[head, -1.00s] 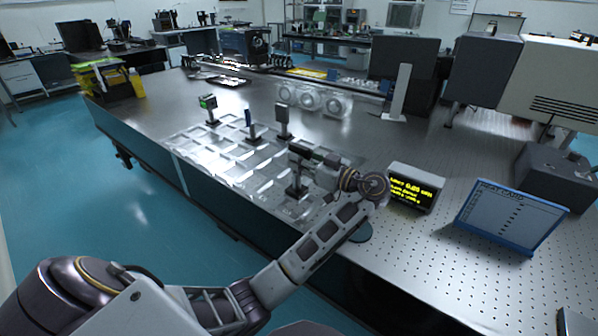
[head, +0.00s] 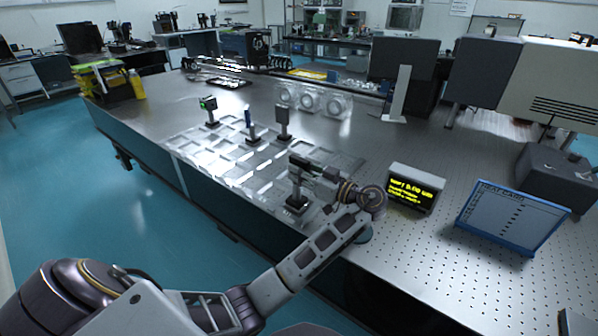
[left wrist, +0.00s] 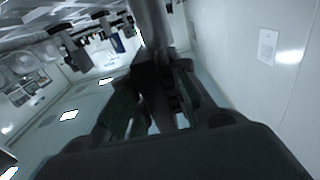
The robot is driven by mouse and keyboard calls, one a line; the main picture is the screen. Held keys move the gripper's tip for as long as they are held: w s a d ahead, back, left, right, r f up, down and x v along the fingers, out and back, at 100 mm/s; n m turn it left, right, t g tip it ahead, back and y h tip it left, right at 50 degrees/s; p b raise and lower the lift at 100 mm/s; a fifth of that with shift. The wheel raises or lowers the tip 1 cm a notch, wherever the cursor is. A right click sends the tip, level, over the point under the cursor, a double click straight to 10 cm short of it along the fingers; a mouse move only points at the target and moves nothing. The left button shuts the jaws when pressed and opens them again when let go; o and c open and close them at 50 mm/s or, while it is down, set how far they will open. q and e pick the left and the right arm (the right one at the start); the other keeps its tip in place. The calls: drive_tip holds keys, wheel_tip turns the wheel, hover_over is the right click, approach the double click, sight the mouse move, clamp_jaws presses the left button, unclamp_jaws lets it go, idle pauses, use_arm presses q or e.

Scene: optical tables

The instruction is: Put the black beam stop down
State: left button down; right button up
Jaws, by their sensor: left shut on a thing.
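My left gripper (head: 301,167) is over the front part of the optical table, shut on the black beam stop (head: 297,203). The beam stop's post hangs down from the jaws, upright, with a dark base at its foot. The base is at or just above the tray; I cannot tell whether it touches. In the left wrist view the jaws (left wrist: 150,92) close around a grey post (left wrist: 152,35), and the lower part is hidden by the gripper. My right gripper is not in view.
A clear compartment tray (head: 200,160) lies on the table. A green-faced mount (head: 208,104), a blue-topped mount (head: 249,122) and a dark plate mount (head: 283,119) stand behind. A meter with yellow text (head: 415,188) and a blue-framed board (head: 511,217) stand to the right.

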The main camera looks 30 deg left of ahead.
use_arm(q)
drive_tip(key=c, duration=1.4)
unclamp_jaws()
drive_tip(key=shift+o, duration=0.2)
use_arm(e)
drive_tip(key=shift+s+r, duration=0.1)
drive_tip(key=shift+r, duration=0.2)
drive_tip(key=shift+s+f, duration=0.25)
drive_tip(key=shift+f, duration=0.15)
